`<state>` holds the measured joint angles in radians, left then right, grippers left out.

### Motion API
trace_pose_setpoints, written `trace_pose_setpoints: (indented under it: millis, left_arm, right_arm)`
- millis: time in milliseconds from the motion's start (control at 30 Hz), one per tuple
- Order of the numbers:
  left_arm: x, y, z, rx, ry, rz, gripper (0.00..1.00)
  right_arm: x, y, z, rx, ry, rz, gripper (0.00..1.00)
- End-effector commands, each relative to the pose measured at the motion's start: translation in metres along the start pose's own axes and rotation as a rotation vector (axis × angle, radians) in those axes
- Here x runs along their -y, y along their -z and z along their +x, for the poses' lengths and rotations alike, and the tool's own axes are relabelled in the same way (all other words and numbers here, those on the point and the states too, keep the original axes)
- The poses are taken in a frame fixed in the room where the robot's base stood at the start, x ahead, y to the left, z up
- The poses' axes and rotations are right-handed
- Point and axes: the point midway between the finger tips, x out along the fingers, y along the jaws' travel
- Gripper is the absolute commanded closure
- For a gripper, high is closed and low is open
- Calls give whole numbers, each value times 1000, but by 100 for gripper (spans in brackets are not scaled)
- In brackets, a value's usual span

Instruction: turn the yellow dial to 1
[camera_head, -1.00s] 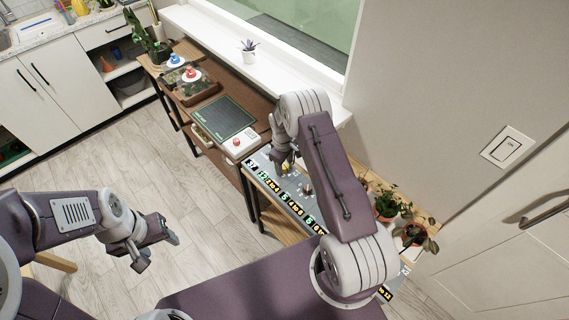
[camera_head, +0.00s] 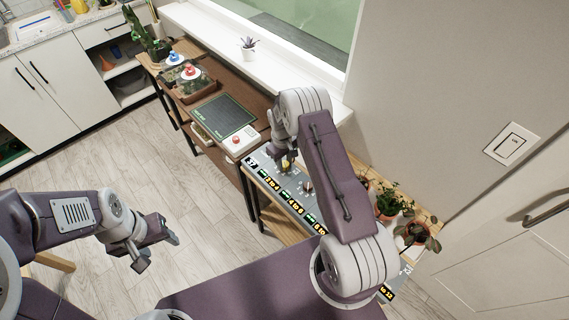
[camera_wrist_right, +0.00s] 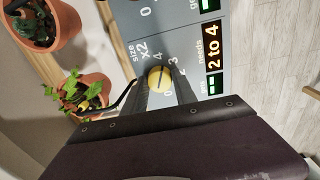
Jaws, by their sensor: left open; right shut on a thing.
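The yellow dial (camera_wrist_right: 158,77) sits on the grey panel (camera_wrist_right: 193,25), in the middle of the right wrist view. Figures are printed around it; a 2, 3 and 4 can be made out, but I cannot make out a 1. A thin line crosses its face; which figure it points to is unclear. The dial also shows in the head view (camera_head: 286,168), partly covered by my gripper. My right gripper (camera_wrist_right: 160,80) is shut on the dial, one finger on each side. My left gripper (camera_head: 150,254) is open and empty, over the floor, away from the panel.
Lit displays line the panel; one reads "2 to 4" (camera_wrist_right: 212,45). Potted plants (camera_head: 388,206) stand just right of the panel. A dark green mat (camera_head: 224,116) and a white box with a red button (camera_head: 238,141) lie beyond it.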

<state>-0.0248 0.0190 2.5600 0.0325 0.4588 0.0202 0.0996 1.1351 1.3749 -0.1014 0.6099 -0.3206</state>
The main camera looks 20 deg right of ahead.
Motion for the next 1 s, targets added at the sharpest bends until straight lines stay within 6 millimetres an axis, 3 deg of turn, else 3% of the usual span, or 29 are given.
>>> trace_pose_setpoints:
  millis: [1000]
  left_arm:
    - [1,-4,36,0,0,0,44]
  right_arm:
    - [-1,3,0,57,0,962,100]
